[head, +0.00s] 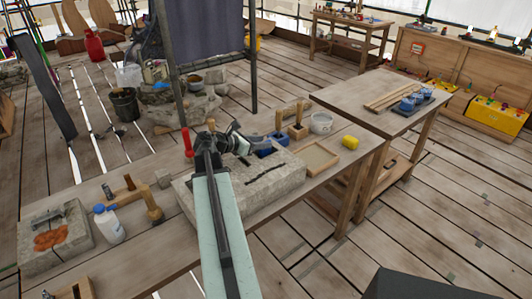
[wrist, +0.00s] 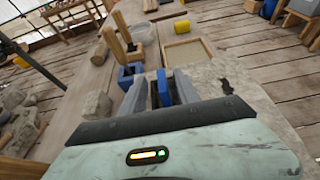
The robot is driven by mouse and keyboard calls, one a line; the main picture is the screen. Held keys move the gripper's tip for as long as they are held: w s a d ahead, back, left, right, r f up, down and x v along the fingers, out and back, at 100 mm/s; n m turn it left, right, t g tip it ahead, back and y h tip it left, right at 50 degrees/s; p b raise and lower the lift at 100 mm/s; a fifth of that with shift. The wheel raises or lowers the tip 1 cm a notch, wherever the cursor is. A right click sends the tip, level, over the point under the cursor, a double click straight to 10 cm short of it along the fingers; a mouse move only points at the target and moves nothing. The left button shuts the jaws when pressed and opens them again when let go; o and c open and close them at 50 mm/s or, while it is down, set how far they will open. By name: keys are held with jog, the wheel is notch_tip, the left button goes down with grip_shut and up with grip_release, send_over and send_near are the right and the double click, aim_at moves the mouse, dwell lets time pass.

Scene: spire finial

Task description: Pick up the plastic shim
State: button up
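In the wrist view, a narrow blue piece (wrist: 163,89), which looks like the plastic shim, stands upright between the two grey fingers of my gripper (wrist: 160,92). It is close beside the right finger; a gap shows between it and the left finger. I cannot tell whether it touches the right finger. In the head view, my gripper (head: 240,143) is over the pale stone block (head: 265,186) on the workbench, near its back edge. There the arm and gripper mostly hide the shim.
A mallet (head: 151,205) and white bottle (head: 109,224) are on the left.

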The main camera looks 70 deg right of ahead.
jog(key=b+x, duration=0.2)
jog(key=x, duration=0.3)
jog(key=shift+s+f, duration=0.15)
grip_shut()
jog(key=shift+r, duration=0.2)
notch_tip(320, 180, up, 10)
jog(key=p, duration=1)
